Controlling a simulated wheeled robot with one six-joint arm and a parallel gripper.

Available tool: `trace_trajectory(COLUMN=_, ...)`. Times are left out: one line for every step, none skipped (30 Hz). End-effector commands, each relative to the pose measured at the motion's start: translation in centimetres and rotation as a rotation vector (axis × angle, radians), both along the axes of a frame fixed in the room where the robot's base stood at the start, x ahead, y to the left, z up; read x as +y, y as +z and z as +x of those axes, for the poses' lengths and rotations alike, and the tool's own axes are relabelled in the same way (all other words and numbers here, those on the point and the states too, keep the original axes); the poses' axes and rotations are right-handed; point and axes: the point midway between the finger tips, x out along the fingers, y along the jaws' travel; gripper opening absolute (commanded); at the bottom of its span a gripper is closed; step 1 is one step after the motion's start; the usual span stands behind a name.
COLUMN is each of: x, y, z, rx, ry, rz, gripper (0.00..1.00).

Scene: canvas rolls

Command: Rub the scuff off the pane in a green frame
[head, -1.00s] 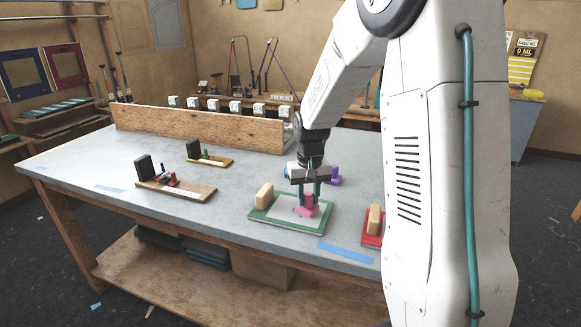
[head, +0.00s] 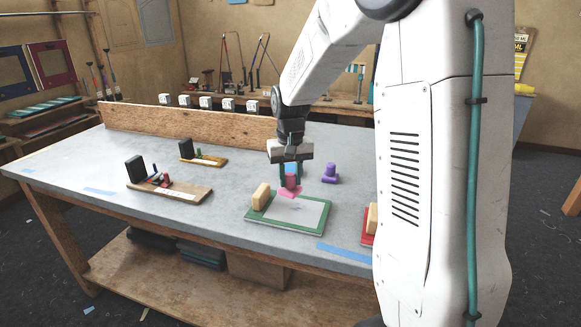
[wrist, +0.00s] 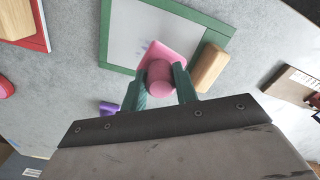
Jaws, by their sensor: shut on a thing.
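The pane in the green frame (head: 325,218) lies flat on the grey table, with a tan wooden block (head: 261,197) at its left side. A faint dark mark shows on the pale pane (head: 298,208). My gripper (head: 290,178) is shut on the handle of a pink pad (head: 290,193), at the frame's far edge. In the wrist view the pink pad (wrist: 163,58) overlaps the green frame's edge (wrist: 118,69). I cannot tell whether the pad touches the frame or hangs above it.
A purple tool (head: 330,174) stands just behind the green frame. A red-framed pane (head: 368,238) lies to the right, partly hidden by my arm. Wooden boards with black blocks (head: 170,186) stand to the left. A long wooden board (head: 190,124) runs along the table's back.

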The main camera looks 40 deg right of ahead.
Motion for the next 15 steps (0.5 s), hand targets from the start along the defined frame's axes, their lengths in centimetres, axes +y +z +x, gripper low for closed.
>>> trace_trajectory(x=0.0, y=0.5, z=0.0, rx=-0.003, ry=0.001, rz=-0.001, gripper=0.04)
trace_trajectory(x=0.0, y=0.8, z=0.1, rx=-0.003, ry=0.001, rz=-0.001, gripper=0.04)
trace_trajectory(x=0.1, y=1.2, z=0.1, rx=-0.004, ry=0.001, rz=-0.001, gripper=0.04)
trace_trajectory(x=0.1, y=1.5, z=0.1, rx=-0.004, ry=0.001, rz=-0.001, gripper=0.04)
trace_trajectory(x=0.1, y=1.7, z=0.1, rx=-0.003, ry=0.002, rz=-0.001, gripper=0.04)
trace_trajectory(x=0.1, y=2.1, z=0.1, rx=-0.004, ry=0.002, rz=-0.001, gripper=0.04)
trace_trajectory(x=0.1, y=2.3, z=0.1, rx=-0.004, ry=0.002, rz=-0.001, gripper=0.04)
trace_trajectory(x=0.1, y=2.5, z=0.1, rx=-0.003, ry=0.002, rz=-0.001, gripper=0.04)
trace_trajectory(x=0.2, y=2.7, z=0.1, rx=-0.002, ry=0.003, rz=-0.001, gripper=0.04)
trace_trajectory(x=0.2, y=2.8, z=0.1, rx=-0.001, ry=0.003, rz=0.0, gripper=0.04)
trace_trajectory(x=0.2, y=2.9, z=0.1, rx=-0.001, ry=0.003, rz=0.0, gripper=0.04)
trace_trajectory(x=0.2, y=2.9, z=0.0, rx=-0.001, ry=0.003, rz=0.0, gripper=0.04)
trace_trajectory(x=0.2, y=3.0, z=0.0, rx=-0.001, ry=0.003, rz=0.0, gripper=0.04)
trace_trajectory(x=0.2, y=3.0, z=0.0, rx=-0.001, ry=0.003, rz=0.0, gripper=0.04)
trace_trajectory(x=0.2, y=3.0, z=0.0, rx=-0.001, ry=0.003, rz=0.0, gripper=0.04)
